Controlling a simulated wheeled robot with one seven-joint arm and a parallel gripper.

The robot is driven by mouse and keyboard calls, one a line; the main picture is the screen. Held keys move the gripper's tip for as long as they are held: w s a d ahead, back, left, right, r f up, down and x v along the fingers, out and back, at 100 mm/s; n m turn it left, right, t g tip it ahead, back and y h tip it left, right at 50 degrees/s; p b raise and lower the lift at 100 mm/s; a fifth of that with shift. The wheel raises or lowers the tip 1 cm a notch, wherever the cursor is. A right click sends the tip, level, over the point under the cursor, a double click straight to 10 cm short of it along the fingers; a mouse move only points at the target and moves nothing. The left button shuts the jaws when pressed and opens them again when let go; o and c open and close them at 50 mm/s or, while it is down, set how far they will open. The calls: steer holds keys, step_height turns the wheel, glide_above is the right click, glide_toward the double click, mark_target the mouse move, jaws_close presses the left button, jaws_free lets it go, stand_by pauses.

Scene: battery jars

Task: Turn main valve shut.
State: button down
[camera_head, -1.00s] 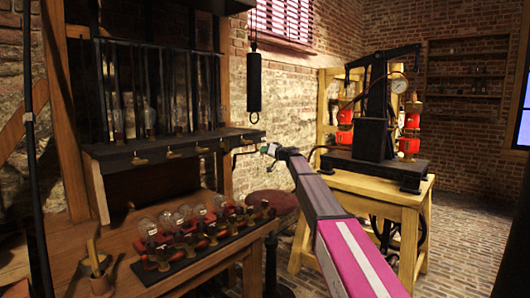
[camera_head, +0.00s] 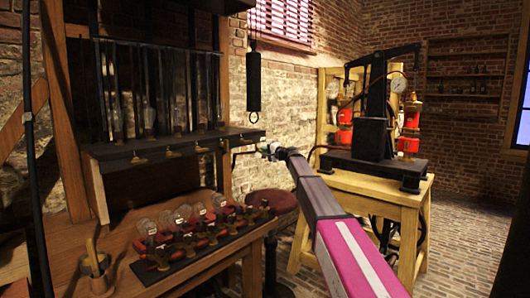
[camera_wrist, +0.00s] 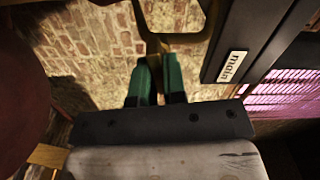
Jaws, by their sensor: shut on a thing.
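A label reading "main" (camera_wrist: 232,66) is on a dark bar (camera_wrist: 255,35) at the upper right of the wrist view. Beside it, a brass-coloured valve handle (camera_wrist: 153,44) comes down from the top, with a curved piece around its upper part. My gripper (camera_wrist: 156,75), with green fingers, is shut on the lower end of this handle. In the head view my gripper (camera_head: 268,149) is at the right end of the black shelf (camera_head: 165,148); the main valve is too small there to make out clearly.
Several small brass taps (camera_head: 173,152) line the shelf's front edge. Glass bulbs on a dark base (camera_head: 185,258) stand on the wooden bench below. A black cylinder (camera_head: 254,82) hangs above my gripper. A round red stool (camera_head: 270,202) stands below, and a wooden pump table (camera_head: 385,190) is right.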

steer(key=shift+f+m, duration=0.1)
steer(key=shift+m, duration=0.9)
steer(key=c, duration=1.2)
jaws_free()
steer(key=v, duration=1)
steer(key=shift+s+d, duration=0.3)
